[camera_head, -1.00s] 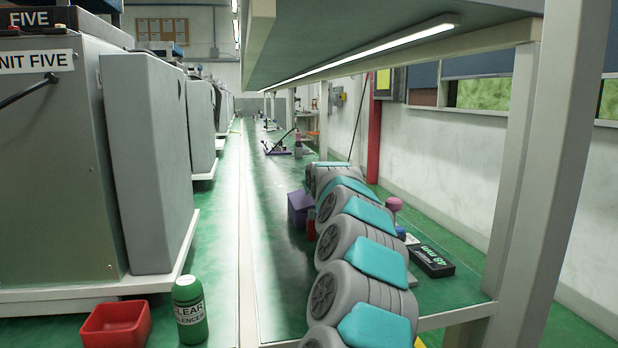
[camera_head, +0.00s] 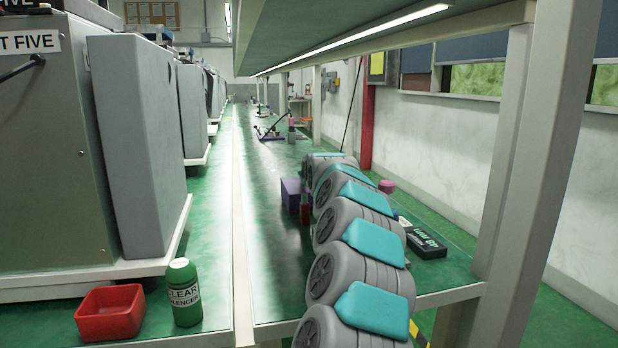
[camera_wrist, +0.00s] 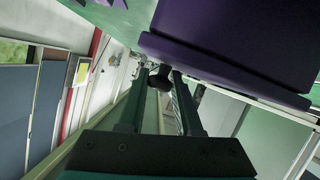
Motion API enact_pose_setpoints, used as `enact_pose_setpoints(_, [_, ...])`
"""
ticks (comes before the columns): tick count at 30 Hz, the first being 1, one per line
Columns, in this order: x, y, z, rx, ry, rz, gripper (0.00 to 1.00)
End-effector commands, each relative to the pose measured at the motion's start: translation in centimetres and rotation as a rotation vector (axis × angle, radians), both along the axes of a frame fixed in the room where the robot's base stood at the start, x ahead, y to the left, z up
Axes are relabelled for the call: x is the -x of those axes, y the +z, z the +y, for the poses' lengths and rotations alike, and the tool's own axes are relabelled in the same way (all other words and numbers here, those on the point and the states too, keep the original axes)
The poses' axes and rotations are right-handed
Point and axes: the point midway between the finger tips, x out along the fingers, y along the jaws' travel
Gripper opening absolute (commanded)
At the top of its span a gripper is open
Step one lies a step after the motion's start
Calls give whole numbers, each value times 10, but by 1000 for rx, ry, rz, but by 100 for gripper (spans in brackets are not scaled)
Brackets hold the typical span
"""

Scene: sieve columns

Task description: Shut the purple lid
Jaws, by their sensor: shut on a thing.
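A purple box (camera_head: 291,194) stands on the green bench, left of the far end of my grey and teal arm in the head view. In the wrist view, the purple body (camera_wrist: 245,25) fills the top right, with a thick purple slab, seemingly the lid (camera_wrist: 215,66), along its near edge. A dark round knob (camera_wrist: 160,78) sticks out by the slab. My gripper (camera_wrist: 160,75) has its two fingers on either side of this knob and is shut on it. How far the lid stands open cannot be told. The head view hides my fingers behind the arm.
A small red item (camera_head: 305,206) stands beside the purple box. A black labelled case (camera_head: 427,244) and a pink item (camera_head: 386,186) lie right of my arm. A shelf (camera_head: 400,35) overhangs the bench. A red tray (camera_head: 110,312) and green bottle (camera_head: 185,292) stand front left.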

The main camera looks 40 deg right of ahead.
Motion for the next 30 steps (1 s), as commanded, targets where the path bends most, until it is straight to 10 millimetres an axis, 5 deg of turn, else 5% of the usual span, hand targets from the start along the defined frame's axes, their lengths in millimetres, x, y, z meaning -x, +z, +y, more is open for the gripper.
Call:
enact_pose_setpoints(1, [1, -7, -2, -4, -2, 12, 0])
enact_pose_setpoints(2, [2, -7, -2, -5, -2, 12, 37])
enact_pose_setpoints(9, [1, -8, -1, -7, -1, 14, 63])
enact_pose_setpoints(30, [3, -10, 4, -11, 4, 17, 63])
